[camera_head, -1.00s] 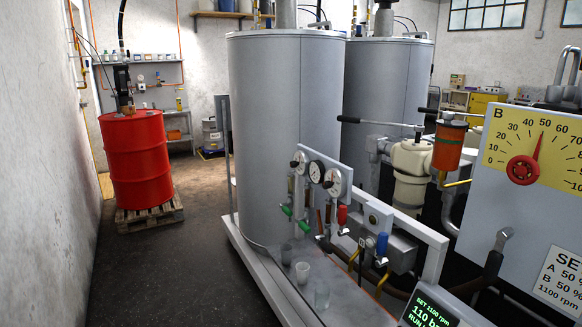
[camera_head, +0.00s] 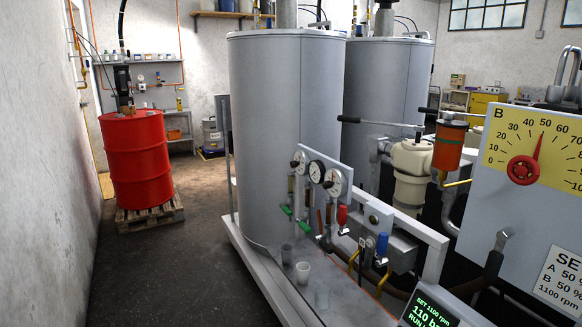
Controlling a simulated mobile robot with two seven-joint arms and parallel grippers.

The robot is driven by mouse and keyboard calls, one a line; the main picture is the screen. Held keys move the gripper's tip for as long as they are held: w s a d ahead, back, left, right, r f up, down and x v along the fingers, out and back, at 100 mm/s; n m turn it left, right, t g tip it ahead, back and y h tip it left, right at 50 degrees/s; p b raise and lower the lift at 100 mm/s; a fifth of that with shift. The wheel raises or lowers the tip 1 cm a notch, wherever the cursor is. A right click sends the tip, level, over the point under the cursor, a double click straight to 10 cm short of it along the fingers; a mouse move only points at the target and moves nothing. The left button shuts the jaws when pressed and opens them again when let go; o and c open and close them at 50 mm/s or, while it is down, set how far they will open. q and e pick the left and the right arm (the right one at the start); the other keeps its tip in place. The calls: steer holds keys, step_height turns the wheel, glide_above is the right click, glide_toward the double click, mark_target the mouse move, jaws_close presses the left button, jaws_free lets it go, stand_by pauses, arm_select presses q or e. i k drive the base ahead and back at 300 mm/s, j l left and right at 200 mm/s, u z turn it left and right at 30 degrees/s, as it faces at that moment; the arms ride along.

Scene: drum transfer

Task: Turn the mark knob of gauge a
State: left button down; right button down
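Small round gauges sit on a panel in front of the large grey tank; the middle gauge (camera_head: 316,171) and the right gauge (camera_head: 335,182) have white faces. A third round part (camera_head: 299,160) is at the panel's left end, with a dark knob on its side. No gauge shows a readable letter A, so I cannot tell which is gauge a. A yellow dial marked B (camera_head: 535,150) with a red knob (camera_head: 522,170) is at the right; its pointer stands near 50. Neither of my grippers is in view.
The grey tank (camera_head: 285,130) stands on a framed base whose ledge holds small cups (camera_head: 303,272). Green, red and blue valve handles stick out below the gauges. A red drum (camera_head: 137,160) stands on a pallet (camera_head: 150,215) at the left. The dark floor (camera_head: 180,270) between is clear.

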mark_target(293, 165)
steer(key=i+j+u, duration=0.15)
steer(key=i+u, duration=0.65)
steer(key=i+j+z, duration=0.1)
steer(key=i, duration=0.35)
steer(key=i+j, duration=0.15)
steer(key=i, duration=0.3)
steer(key=i+j+z, duration=0.15)
steer(key=i, duration=0.3)
